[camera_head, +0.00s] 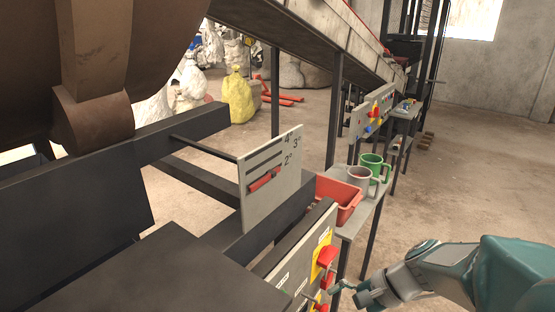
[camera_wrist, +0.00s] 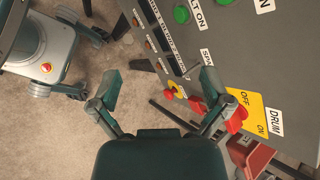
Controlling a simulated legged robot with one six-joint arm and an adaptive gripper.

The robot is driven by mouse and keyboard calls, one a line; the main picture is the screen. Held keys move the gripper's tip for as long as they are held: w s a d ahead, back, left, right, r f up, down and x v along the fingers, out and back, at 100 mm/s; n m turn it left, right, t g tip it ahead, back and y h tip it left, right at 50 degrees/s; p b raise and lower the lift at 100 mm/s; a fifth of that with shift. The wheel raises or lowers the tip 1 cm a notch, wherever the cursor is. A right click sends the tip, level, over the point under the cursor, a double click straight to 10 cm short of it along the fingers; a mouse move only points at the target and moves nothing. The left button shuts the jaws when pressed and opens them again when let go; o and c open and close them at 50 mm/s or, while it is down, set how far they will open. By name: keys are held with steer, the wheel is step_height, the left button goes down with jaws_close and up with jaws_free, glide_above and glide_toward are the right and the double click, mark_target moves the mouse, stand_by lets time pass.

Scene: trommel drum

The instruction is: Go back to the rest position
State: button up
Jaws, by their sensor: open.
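My gripper (camera_head: 350,292) is at the lower right in the head view, beside the control panel (camera_head: 296,270). In the wrist view my gripper (camera_wrist: 160,82) has its two fingers spread wide with nothing between them. Its right finger overlaps the panel near the red drum switch (camera_wrist: 237,120) on a yellow OFF/ON plate (camera_wrist: 254,100). I cannot tell whether they touch. The red switch (camera_head: 326,256) also shows in the head view. My arm comes in from the right edge.
Green buttons (camera_wrist: 182,14) are on the panel. The gauge plate (camera_head: 270,178) and dark frame stand left. Open floor (camera_head: 460,190) lies right.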

steer(key=s+d+r+n+t+h, duration=0.2)
steer(key=s+r+n+t+h, duration=0.2)
steer(key=s+r+n+h, duration=0.4)
steer(key=s+r+n, duration=0.1)
steer(key=s+n, duration=0.1)
steer(key=n, duration=0.1)
steer(key=shift+d+t+h, duration=0.3)
steer(key=shift+h, duration=0.1)
steer(key=shift+a, duration=0.15)
stand_by(1.9)
